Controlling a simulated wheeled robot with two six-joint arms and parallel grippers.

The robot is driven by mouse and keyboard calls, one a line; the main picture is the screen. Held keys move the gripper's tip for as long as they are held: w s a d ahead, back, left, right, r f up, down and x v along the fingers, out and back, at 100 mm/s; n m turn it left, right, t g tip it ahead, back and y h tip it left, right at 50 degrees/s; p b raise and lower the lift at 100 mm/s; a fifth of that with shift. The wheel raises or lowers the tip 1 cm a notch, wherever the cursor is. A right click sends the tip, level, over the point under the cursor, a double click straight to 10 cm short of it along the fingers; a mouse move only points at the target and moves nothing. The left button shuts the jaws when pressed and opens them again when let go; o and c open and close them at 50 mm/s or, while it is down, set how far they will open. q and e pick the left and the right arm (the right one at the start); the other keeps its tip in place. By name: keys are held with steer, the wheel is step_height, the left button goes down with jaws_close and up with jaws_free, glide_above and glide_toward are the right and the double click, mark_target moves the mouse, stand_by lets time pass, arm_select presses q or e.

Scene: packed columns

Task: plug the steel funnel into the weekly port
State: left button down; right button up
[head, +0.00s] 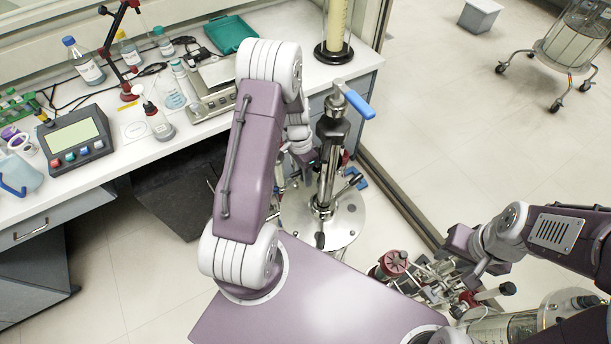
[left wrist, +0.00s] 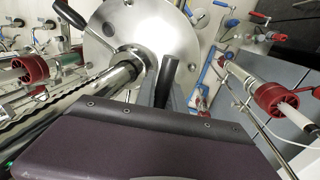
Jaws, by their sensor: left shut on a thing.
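My left gripper (head: 308,165) is low beside the upright steel column (head: 326,192) in the head view, partly behind my own arm. In the left wrist view its grey jaws (left wrist: 166,98) are shut around a black handle (left wrist: 169,72), near the hub of a round steel plate (left wrist: 165,32). The plate also shows in the head view (head: 345,228). My right gripper (head: 478,258) is at the lower right, near metal fittings; its fingers are too unclear to read. I cannot pick out the steel funnel or the weekly port with certainty.
A white bench (head: 150,155) with bottles, a balance (head: 215,88) and a control box (head: 75,138) runs along the left and back. Red-knobbed fittings (head: 394,263) crowd the lower right.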

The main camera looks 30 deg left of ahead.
arm_select(q)
steer(key=shift+f+b, duration=1.45)
steer(key=shift+f, duration=0.25)
steer(key=c, duration=1.3)
jaws_free()
steer(key=shift+c, duration=0.2)
step_height(320, 180, up, 9)
steer(key=w+a+b, duration=0.1)
steer(key=shift+a, duration=0.25)
